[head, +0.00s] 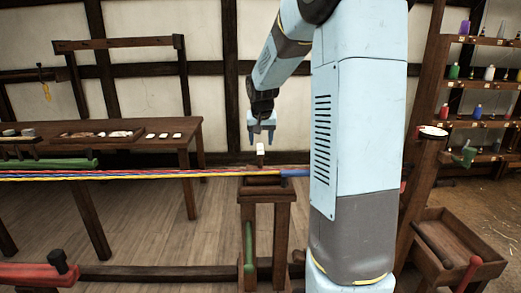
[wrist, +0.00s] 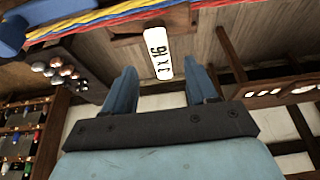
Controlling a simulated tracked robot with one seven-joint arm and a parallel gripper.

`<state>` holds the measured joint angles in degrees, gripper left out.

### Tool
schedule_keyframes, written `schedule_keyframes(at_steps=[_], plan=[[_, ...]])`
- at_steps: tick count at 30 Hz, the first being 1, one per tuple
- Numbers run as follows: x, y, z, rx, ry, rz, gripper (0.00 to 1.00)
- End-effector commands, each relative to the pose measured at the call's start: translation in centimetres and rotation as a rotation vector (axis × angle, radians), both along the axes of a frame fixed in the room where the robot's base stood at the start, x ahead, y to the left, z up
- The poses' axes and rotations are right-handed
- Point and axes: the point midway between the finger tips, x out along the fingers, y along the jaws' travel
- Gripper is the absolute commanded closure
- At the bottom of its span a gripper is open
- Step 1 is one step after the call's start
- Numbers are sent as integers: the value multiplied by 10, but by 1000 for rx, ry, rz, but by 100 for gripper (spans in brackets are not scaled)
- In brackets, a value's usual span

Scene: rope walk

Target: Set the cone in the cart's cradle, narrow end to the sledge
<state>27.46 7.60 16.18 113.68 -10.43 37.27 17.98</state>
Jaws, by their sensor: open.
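My gripper (head: 262,139) hangs open and empty, fingers down, above the wooden cart (head: 266,197). It also shows open in the wrist view (wrist: 160,72). A white tag (head: 260,149) with black characters stands just below the fingertips; the tag shows beyond the fingers in the wrist view (wrist: 157,52). Red, yellow and blue strands (head: 150,175) run from the left across the cart top. They meet a blue piece (head: 294,173) partly hidden by my arm; I cannot tell whether it is the cone. No cone is clearly visible, and the sledge cannot be made out.
A wooden table (head: 150,126) with trays and small items stands at the back left. Shelves of coloured bottles (head: 488,73) stand at the right. A wooden post (head: 416,185) and an open brown crate (head: 450,225) stand nearer. My arm covers the area right of the cart.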

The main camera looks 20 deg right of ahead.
Motion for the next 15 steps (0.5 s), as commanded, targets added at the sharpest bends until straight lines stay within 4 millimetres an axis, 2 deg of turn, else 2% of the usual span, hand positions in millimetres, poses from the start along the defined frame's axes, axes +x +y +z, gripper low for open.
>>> schedule_keyframes(at_steps=[3,6,11,15], plan=[[-7,3,18,-1,-3,0,43],[-11,5,28,0,0,0,43],[-15,7,37,0,0,2,43],[-27,16,46,-9,-1,17,43]])
